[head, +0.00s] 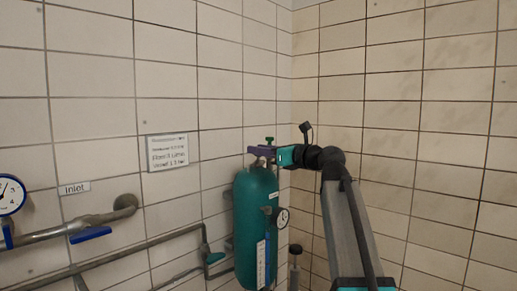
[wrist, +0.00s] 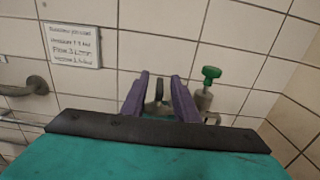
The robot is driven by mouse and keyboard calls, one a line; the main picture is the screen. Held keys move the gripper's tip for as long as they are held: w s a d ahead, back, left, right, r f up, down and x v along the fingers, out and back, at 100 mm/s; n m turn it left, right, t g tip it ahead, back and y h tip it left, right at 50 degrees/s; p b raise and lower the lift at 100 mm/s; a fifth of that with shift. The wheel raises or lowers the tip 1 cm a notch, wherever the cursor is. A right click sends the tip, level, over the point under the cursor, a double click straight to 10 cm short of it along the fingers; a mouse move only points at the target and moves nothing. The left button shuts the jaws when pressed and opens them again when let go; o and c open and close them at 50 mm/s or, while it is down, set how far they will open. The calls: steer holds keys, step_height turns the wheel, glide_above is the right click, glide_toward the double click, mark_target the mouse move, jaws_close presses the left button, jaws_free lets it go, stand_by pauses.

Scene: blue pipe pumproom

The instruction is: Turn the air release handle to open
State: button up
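A small green handle (wrist: 211,73) sits on a grey valve body (wrist: 203,98) in the wrist view. It also shows in the head view (head: 269,140) above the teal tank (head: 254,215). My gripper (wrist: 159,77) has two purple fingers spread apart, to the left of the green handle and not touching it in the wrist view. A grey metal piece (wrist: 159,92) shows in the gap between the fingers; I cannot tell if they touch it. In the head view my gripper (head: 262,152) is over the tank's top, just below the handle in the picture.
A pressure gauge (head: 282,218) is on the tank's right side. A printed sign (head: 167,152) hangs on the tiled wall. At left are a pipe with a blue lever (head: 90,235), an inlet label (head: 75,188) and another gauge (head: 9,195). A tiled wall stands close behind the tank.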

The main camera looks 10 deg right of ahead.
steer(key=shift+w+a, duration=0.25)
steer(key=shift+w, duration=0.2)
jaws_close()
steer(key=shift+n+g+y, duration=0.3)
steer(key=shift+y, duration=0.1)
steer(key=shift+w+r+n+g+y+p, duration=0.15)
steer(key=shift+n+g+y+p, duration=0.75)
steer(key=shift+n+g+y, duration=0.6)
steer(key=n+g+y+p, duration=0.1)
steer(key=g, duration=0.1)
steer(key=n+g+y+p, duration=0.1)
steer(key=n+g, duration=0.1)
steer(key=g, duration=0.1)
steer(key=shift+y+p, duration=0.3)
steer(key=shift+n+g+y+p, duration=0.4)
steer(key=shift+n+g+p, duration=0.85)
steer(key=shift+g, duration=0.45)
steer(key=n+g+p, duration=0.2)
steer(key=g+p, duration=0.1)
steer(key=p, duration=0.1)
steer(key=shift+r, duration=0.1)
steer(key=shift+f+n+g+p, duration=0.3)
steer(key=shift+n+g+p, duration=0.25)
steer(key=shift+g+p, duration=0.55)
